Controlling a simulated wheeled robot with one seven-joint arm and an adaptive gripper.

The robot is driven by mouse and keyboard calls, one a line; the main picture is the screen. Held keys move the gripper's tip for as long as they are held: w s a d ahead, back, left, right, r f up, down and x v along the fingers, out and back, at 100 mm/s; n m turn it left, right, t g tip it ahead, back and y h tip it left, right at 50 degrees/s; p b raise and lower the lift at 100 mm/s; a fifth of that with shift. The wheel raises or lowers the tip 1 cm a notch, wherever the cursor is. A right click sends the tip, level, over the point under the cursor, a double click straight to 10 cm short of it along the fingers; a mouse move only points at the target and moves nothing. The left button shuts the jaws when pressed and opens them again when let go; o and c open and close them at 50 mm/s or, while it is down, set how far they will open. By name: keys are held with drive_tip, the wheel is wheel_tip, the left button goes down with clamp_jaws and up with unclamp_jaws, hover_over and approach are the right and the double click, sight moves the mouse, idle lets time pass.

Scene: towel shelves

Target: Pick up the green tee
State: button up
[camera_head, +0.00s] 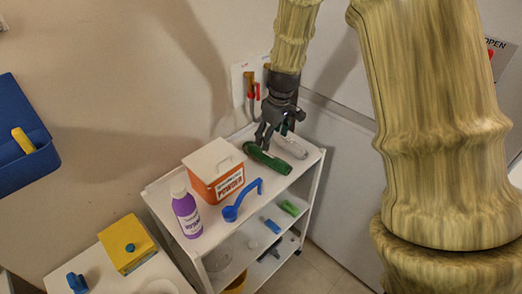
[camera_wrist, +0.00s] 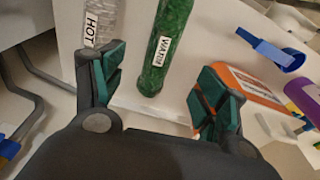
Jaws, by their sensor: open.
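A long green bottle-like object (camera_head: 268,159) lies on the top shelf of the white cart. In the wrist view the green object (camera_wrist: 166,45) has a white label and reaches down from the top edge, ahead of the space between my fingers. I see nothing clearly shaped like a tee; a small green item (camera_head: 289,208) also lies on the middle shelf. My gripper (camera_head: 266,136) is open above the green object's left end.
A clear item (camera_head: 291,147) labelled HOT lies beside the green object. An orange and white powder box (camera_head: 214,170), a blue scoop (camera_head: 243,201) and a purple bottle (camera_head: 187,212) share the white cart's top (camera_head: 275,191). A wall stands behind.

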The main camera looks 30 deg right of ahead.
sight(267, 153)
drive_tip(key=shift+w, duration=0.15)
drive_tip(key=shift+a+f, duration=0.15)
drive_tip(key=shift+f, duration=0.15)
drive_tip(key=f, duration=0.1)
drive_tip(key=f+p, duration=0.1)
drive_tip(key=f, duration=0.2)
drive_tip(key=shift+w+f, duration=0.15)
drive_tip(key=shift+w, duration=0.2)
drive_tip(key=shift+a+f+p, duration=0.15)
drive_tip(key=shift+f+p, duration=0.15)
drive_tip(key=shift+p, duration=0.05)
drive_tip(key=shift+w+a+f+p, duration=0.15)
drive_tip(key=shift+f+p, duration=0.4)
drive_tip(key=shift+f, duration=0.7)
drive_tip(key=shift+w+d+f+p, duration=0.1)
drive_tip(key=shift+w+f+p, duration=0.3)
drive_tip(key=shift+f, duration=0.8)
drive_tip(key=shift+s+a, duration=0.1)
drive_tip(key=shift+s, duration=0.1)
drive_tip(key=c, duration=1.2)
